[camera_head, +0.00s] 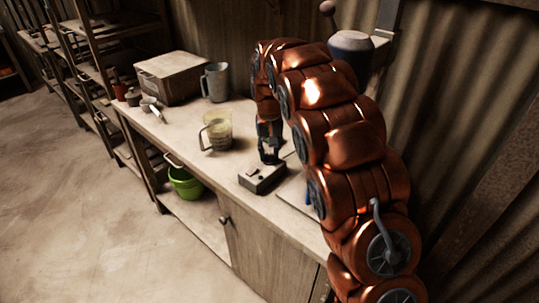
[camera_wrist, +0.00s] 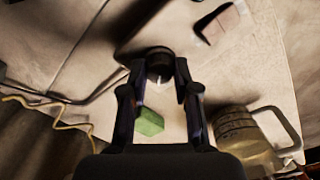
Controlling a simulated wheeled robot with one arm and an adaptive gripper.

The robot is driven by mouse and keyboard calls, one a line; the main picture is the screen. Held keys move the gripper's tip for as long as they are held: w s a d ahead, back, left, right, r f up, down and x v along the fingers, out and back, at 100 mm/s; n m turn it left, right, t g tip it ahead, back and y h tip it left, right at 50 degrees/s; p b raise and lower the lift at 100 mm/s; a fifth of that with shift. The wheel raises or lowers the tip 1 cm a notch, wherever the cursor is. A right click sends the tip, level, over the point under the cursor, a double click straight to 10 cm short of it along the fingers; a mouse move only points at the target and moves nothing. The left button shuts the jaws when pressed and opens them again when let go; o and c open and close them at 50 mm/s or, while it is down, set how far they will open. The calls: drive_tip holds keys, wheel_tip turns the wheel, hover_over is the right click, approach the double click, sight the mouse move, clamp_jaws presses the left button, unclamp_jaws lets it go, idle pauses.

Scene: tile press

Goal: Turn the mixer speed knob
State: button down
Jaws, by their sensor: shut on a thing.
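A small grey control box (camera_head: 258,180) sits on the worktop near its front edge in the head view. My gripper (camera_head: 268,158) points down at the box's top from above. In the wrist view a dark round knob (camera_wrist: 159,56) with a pale mark lies between my fingertips (camera_wrist: 161,72). The two fingers are closed on the knob's sides. In the head view the knob itself is hidden by the fingers, so its turn angle cannot be told there.
A clear measuring jug (camera_head: 217,130) with yellowish contents stands left of the gripper; it also shows in the wrist view (camera_wrist: 238,130). A metal mug (camera_head: 215,82) and a brown box (camera_head: 172,76) stand farther back. A green block (camera_wrist: 150,122) lies near the fingers. A green bucket (camera_head: 185,184) is on the lower shelf.

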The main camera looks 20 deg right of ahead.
sight(269, 155)
drive_tip(key=m+b, duration=0.1)
drive_tip(key=m, duration=0.3)
drive_tip(key=shift+m, duration=0.3)
drive_tip(key=shift+m+b, duration=0.4)
drive_tip(key=shift+m, duration=1.4)
drive_tip(key=c, duration=0.9)
unclamp_jaws()
drive_tip(key=shift+o, duration=0.2)
drive_tip(key=shift+r, duration=0.15)
wheel_tip(269, 155, up, 12)
